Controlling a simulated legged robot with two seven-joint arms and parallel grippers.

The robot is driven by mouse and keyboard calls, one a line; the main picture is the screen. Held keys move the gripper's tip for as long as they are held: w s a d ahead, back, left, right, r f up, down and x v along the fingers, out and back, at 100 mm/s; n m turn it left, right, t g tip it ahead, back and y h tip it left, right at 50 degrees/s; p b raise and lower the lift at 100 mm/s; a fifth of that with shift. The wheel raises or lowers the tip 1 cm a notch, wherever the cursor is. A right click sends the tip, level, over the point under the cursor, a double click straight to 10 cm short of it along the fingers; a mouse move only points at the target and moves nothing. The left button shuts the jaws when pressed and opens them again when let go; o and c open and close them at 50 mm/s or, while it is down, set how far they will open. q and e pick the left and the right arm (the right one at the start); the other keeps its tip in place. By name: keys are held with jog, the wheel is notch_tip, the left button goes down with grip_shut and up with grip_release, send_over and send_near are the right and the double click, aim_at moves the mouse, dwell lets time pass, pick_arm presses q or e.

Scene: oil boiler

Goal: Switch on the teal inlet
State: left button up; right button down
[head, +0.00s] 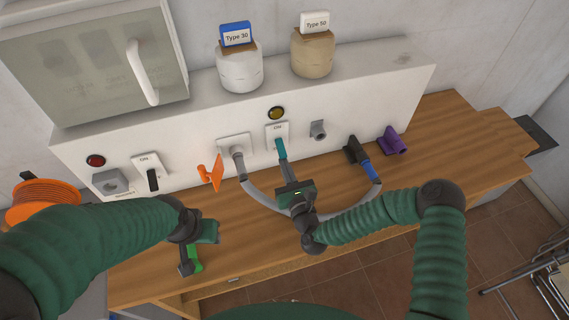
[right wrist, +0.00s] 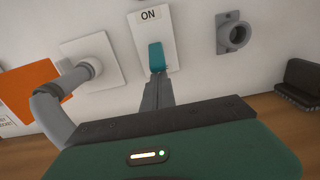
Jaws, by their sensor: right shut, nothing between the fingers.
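The teal switch lever (head: 281,148) sits on a white plate marked ON, on the white panel. It also shows in the right wrist view (right wrist: 156,57), at the lower part of its plate (right wrist: 151,38). My right gripper (head: 286,163) is shut and empty, its fingertips just below the lever. In the right wrist view its grey fingers (right wrist: 158,78) reach up to the lever's lower end; whether they touch it I cannot tell. My left gripper (head: 193,255) is low at the left, above the bench front, partly hidden by its own wrist, near a bright green piece.
An orange handle (head: 211,172) and purple piece (head: 392,141) flank. Bench (head: 440,150) is clear at right.

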aim_at(282, 155)
jog(key=r+g+p, duration=0.1)
jog(key=p, duration=0.3)
jog(key=r+g+h+p, duration=0.1)
jog(key=r+g+p, duration=0.1)
jog(key=p, duration=0.2)
jog(key=s+r+g+p, duration=0.1)
jog(key=r+g+p, duration=0.1)
jog(key=p, duration=0.2)
jog(key=shift+d+r+h, duration=0.2)
jog(key=shift+h, duration=0.1)
jog(key=shift+f, duration=0.65)
jog(key=shift+s, duration=0.1)
jog(key=shift+r, duration=0.25)
jog(key=shift+r+p, duration=0.55)
jog(key=shift+r, duration=0.05)
